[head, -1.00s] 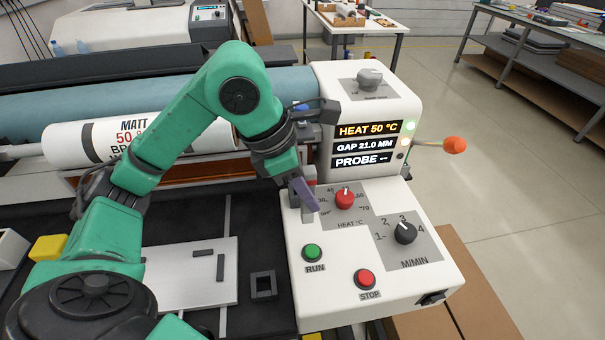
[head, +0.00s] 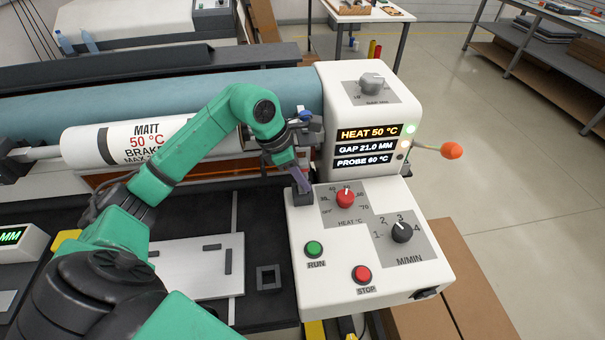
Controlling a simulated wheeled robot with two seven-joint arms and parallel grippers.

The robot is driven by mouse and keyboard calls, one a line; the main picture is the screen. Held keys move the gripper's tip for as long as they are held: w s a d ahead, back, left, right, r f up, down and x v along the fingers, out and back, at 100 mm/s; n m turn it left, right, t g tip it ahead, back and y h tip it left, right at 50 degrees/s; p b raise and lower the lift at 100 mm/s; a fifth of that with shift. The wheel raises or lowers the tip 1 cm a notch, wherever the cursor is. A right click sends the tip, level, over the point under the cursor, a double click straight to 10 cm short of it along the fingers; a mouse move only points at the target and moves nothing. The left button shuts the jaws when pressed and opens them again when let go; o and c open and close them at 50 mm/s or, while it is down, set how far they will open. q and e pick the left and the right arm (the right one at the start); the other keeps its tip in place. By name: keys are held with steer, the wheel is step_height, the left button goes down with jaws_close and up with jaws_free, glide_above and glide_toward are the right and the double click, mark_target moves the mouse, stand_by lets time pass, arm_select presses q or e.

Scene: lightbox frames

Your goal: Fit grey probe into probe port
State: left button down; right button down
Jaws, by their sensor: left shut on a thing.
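My left gripper (head: 293,181) is at the back left corner of the white console (head: 335,280), beside the red heat knob. It is shut on what I take to be the grey probe, mostly hidden by the fingers. The fingers meet a small dark block (head: 302,198) on the console top, which looks like the probe port. How deep the probe sits cannot be seen. The display (head: 368,161) reads PROBE 60 °C, with HEAT 50 °C and GAP 21.0 MM above it. My right gripper is not in view.
An empty dark square holder (head: 269,278) stands on the black bed beside a pale metal plate (head: 190,268). The red heat knob (head: 345,197), black speed knob (head: 402,232), green RUN button (head: 313,249) and red STOP button (head: 361,274) are close by. Rollers run behind the arm.

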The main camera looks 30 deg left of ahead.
arm_select(q)
steer(key=shift+f, duration=0.1)
steer(key=c, duration=0.9)
jaws_free()
steer(key=shift+o, duration=1.1)
steer(key=shift+r, duration=0.25)
steer(key=shift+s+a+r, duration=0.1)
steer(key=shift+a+r, duration=0.05)
steer(key=shift+r, duration=0.1)
steer(key=b+v, duration=0.1)
steer(key=v, duration=1)
steer(key=shift+b, duration=0.4)
